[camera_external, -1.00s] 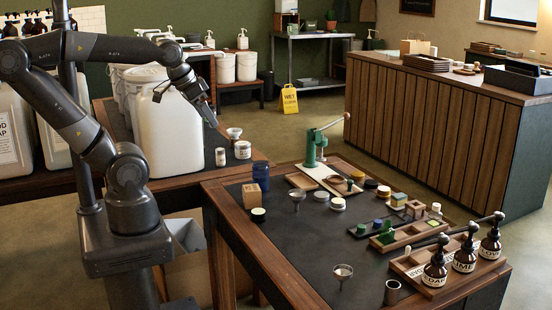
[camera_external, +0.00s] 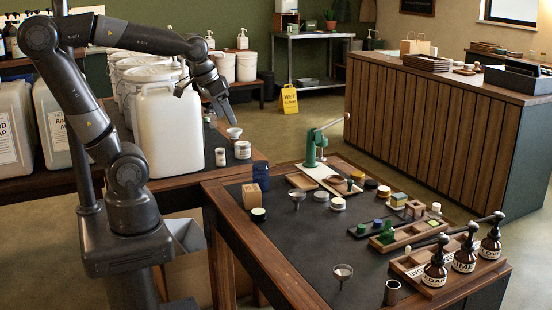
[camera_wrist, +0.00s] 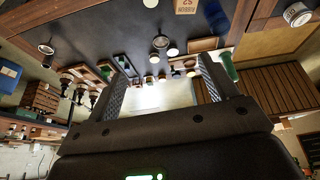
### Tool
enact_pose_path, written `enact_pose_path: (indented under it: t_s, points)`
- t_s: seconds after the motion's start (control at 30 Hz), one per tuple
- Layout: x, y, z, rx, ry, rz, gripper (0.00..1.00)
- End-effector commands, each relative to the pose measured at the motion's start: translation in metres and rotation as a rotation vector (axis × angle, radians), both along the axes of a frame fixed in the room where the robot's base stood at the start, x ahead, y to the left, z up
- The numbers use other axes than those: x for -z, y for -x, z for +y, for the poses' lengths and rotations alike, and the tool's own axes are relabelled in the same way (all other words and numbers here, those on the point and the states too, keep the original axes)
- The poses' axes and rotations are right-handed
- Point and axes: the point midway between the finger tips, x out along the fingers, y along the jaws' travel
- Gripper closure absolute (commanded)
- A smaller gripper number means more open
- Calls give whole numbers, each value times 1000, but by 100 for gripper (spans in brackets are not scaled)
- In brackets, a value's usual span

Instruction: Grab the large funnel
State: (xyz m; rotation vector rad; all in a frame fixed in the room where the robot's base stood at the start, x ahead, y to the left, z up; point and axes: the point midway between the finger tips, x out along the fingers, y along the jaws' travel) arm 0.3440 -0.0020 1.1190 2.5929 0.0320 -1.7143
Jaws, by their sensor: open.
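Three funnels show, and I cannot tell for sure which is the large one. One metal funnel (camera_external: 297,194) stands on the front table near a wooden box; it also shows in the wrist view (camera_wrist: 160,41). Another funnel (camera_external: 343,271) is near that table's front edge and shows at the left of the wrist view (camera_wrist: 46,47). A pale funnel (camera_external: 234,132) sits on the back table beside small jars. My gripper (camera_external: 206,100) is open and empty, in the air beside the large white canister, above and apart from all the funnels. Its fingers also frame the wrist view (camera_wrist: 162,72).
The white canister (camera_external: 168,130) stands close to my gripper. A green press (camera_external: 312,148), small tins, wooden trays and several amber pump bottles (camera_external: 464,254) crowd the back and right of the front table (camera_external: 290,240). Its centre front is mostly clear.

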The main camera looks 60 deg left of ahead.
Motion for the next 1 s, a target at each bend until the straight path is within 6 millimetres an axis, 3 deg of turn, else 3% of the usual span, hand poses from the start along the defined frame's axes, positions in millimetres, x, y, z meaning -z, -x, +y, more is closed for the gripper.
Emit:
enact_pose_path:
  t_s: [0.27,0.47,0.8,1.0]
  points:
    - [26,-73,-4,-43,16,116,21]
    - [58,-123,-7,-75,24,195,21]
    - [139,-198,-13,-132,32,326,21]
    - [184,-224,-16,-158,33,382,21]
